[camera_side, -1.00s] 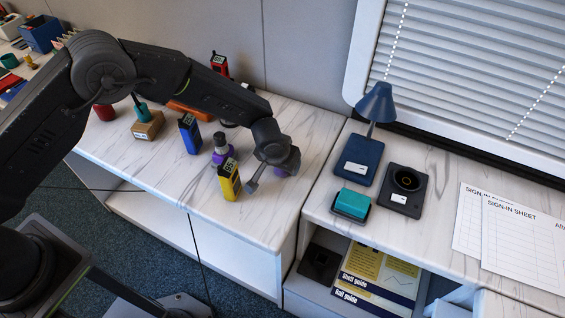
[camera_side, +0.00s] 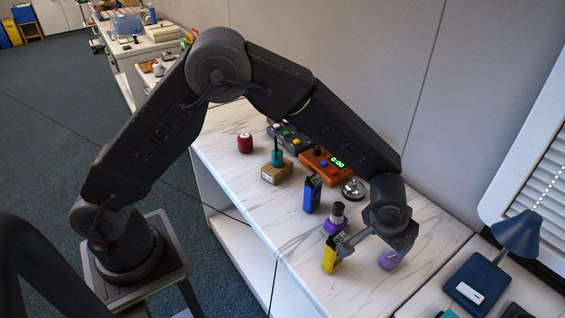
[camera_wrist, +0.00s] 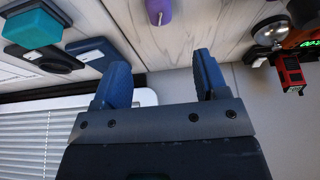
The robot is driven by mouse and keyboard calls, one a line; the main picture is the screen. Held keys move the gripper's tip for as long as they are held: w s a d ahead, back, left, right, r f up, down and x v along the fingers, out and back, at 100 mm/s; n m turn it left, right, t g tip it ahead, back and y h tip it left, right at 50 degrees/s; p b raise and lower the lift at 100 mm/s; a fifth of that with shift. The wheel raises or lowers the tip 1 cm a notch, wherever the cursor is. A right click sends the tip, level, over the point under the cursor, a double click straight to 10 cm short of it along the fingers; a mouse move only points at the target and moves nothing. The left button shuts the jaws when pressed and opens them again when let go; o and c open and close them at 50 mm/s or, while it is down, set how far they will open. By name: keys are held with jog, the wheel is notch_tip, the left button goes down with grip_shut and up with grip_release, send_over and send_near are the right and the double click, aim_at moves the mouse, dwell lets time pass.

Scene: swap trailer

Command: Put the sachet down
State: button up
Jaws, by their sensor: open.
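I cannot make out a sachet for certain in either view. My gripper (camera_side: 378,241) is low over the right part of the white counter in the side view. In the wrist view its two blue fingers (camera_wrist: 160,62) stand wide apart with nothing between them. A small purple object (camera_side: 390,260) shows just below the gripper in the side view. A yellow device (camera_side: 329,257) stands close to the left of the gripper.
A blue device (camera_side: 312,194), a purple-based knob (camera_side: 335,220), an orange timer box (camera_side: 325,164), a cardboard box (camera_side: 277,172) and a red pot (camera_side: 245,143) stand on the counter (camera_side: 230,165). A blue lamp (camera_side: 518,235) is at right. A teal block (camera_wrist: 32,33) shows in the wrist view.

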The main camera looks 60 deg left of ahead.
jog(key=s+a+r, duration=0.4)
jog(key=a+r, duration=0.2)
jog(key=r, duration=0.2)
jog(key=s+a+r, duration=0.4)
jog(key=a+r, duration=0.3)
jog(key=r, duration=0.2)
jog(key=s+a+r, duration=0.2)
jog(key=s+a, duration=0.2)
jog(key=s, duration=0.4)
jog(key=s+a+r+t, duration=0.1)
jog(key=s+a, duration=0.3)
jog(key=s, duration=0.5)
jog(key=shift+s+r, duration=0.3)
jog(key=shift+r, duration=0.35)
